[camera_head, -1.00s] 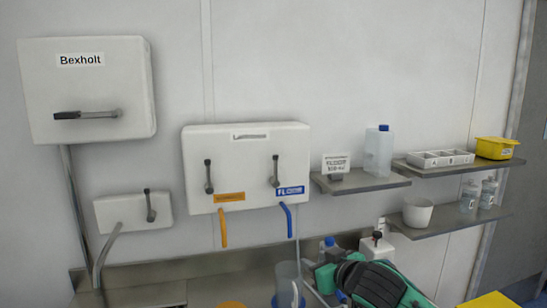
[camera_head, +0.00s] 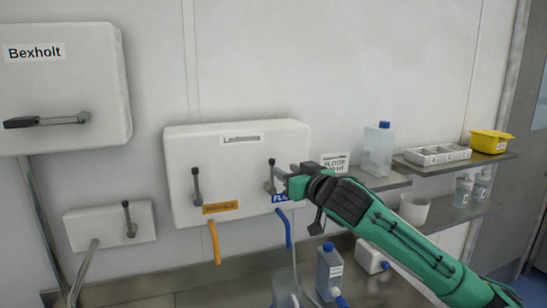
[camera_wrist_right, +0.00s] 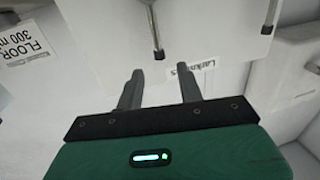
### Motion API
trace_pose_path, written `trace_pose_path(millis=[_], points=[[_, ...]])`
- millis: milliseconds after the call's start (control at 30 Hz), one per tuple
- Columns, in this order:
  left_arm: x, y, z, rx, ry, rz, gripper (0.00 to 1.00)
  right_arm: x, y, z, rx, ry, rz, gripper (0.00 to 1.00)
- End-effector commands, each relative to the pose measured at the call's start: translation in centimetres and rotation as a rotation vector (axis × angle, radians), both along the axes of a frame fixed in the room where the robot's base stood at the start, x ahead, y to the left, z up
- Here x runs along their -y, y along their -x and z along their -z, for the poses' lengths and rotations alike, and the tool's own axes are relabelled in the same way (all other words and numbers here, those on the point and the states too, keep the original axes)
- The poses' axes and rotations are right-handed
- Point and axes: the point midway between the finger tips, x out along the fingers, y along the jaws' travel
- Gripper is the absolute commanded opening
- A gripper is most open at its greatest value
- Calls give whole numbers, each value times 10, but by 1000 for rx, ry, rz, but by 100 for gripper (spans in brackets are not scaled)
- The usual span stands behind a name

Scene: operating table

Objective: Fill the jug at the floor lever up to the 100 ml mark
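The white dispenser box (camera_head: 237,165) on the wall has two levers. The right lever (camera_head: 271,172) hangs above a blue label whose visible letters read "FL". A blue spout (camera_head: 284,228) hangs below it. The translucent jug (camera_head: 286,288) stands under the blue spout at the bottom of the head view; its fill level and marks cannot be read. My right gripper (camera_head: 281,179) is at the right lever. The right wrist view shows its fingers (camera_wrist_right: 159,88) apart, with a lever tip (camera_wrist_right: 158,53) beyond the gap between them. My left gripper is not in view.
A sign (camera_wrist_right: 32,48) on the shelf reads "FLOOR" and "300 m", cut off. Shelves hold a clear container (camera_head: 377,150), divided tray (camera_head: 437,155) and yellow box (camera_head: 490,141).

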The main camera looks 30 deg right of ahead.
Motion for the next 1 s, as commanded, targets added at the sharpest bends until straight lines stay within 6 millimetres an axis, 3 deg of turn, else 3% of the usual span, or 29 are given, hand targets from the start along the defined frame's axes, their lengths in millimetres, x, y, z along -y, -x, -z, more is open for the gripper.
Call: trace_pose_path(millis=[100, 233, 467, 767, 800, 1000], points=[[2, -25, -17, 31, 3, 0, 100, 1, -25, -5, 0, -3, 1, 38], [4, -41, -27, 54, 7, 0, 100, 1, -48, -4, 0, -1, 0, 38], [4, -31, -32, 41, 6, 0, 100, 3, -68, -1, 1, 0, 0, 38], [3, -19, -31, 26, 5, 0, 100, 2, -71, 1, 0, 2, 0, 38], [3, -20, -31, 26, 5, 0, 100, 2, -71, 1, 0, 2, 0, 36], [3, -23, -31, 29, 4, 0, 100, 3, -71, 0, 0, 2, 0, 0]])
